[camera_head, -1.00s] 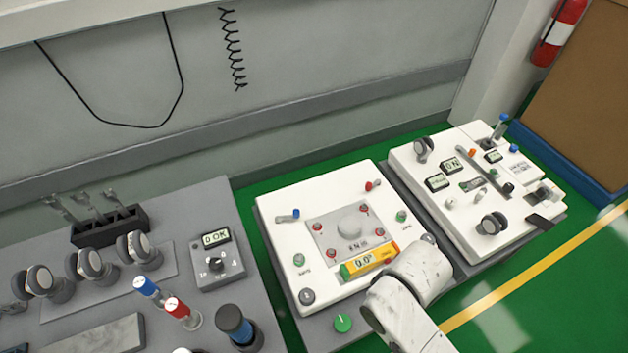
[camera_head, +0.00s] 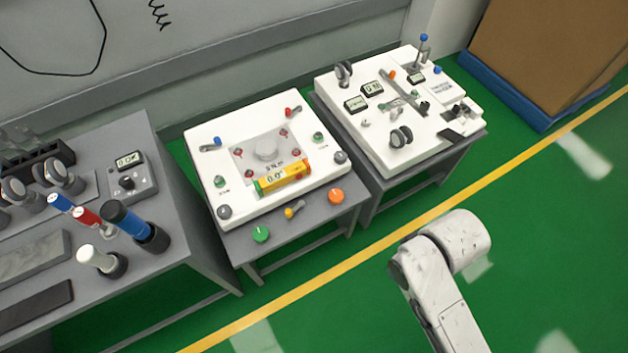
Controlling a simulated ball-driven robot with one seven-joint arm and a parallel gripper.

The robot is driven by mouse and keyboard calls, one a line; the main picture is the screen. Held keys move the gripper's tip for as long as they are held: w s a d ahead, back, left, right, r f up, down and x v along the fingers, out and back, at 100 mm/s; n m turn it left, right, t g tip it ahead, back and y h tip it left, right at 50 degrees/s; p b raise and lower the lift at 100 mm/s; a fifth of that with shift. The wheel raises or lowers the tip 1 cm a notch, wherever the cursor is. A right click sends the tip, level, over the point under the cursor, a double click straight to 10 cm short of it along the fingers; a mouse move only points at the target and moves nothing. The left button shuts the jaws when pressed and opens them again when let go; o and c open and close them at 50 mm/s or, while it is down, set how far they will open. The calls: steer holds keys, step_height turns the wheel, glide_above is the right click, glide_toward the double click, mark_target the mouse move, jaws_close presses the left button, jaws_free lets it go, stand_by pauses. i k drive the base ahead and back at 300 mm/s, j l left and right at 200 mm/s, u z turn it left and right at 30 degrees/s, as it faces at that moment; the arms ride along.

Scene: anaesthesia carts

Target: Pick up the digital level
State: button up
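The digital level (camera_head: 283,178) is a yellow-orange bar with a small display reading about 0.0 and a green left end. It lies near the front edge of the white panel (camera_head: 229,202) on the middle table. My white arm shows at the lower right, over the green floor, well apart from the level. My gripper itself cannot be seen in this view.
An orange knob (camera_head: 336,196) and a green knob (camera_head: 261,234) sit on the grey ledge before the panel. A grey bench (camera_head: 193,238) with upright tools stands left; another white panel (camera_head: 440,152) stands right. Open floor lies in front.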

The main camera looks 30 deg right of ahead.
mark_target(266, 186)
steer(key=i+l+u, duration=0.2)
steer(key=i+l, duration=0.15)
steer(key=i+l+u, duration=0.2)
steer(key=l, duration=0.25)
steer(key=i+l+u, duration=0.2)
steer(key=i+l, duration=0.2)
steer(key=l, duration=0.1)
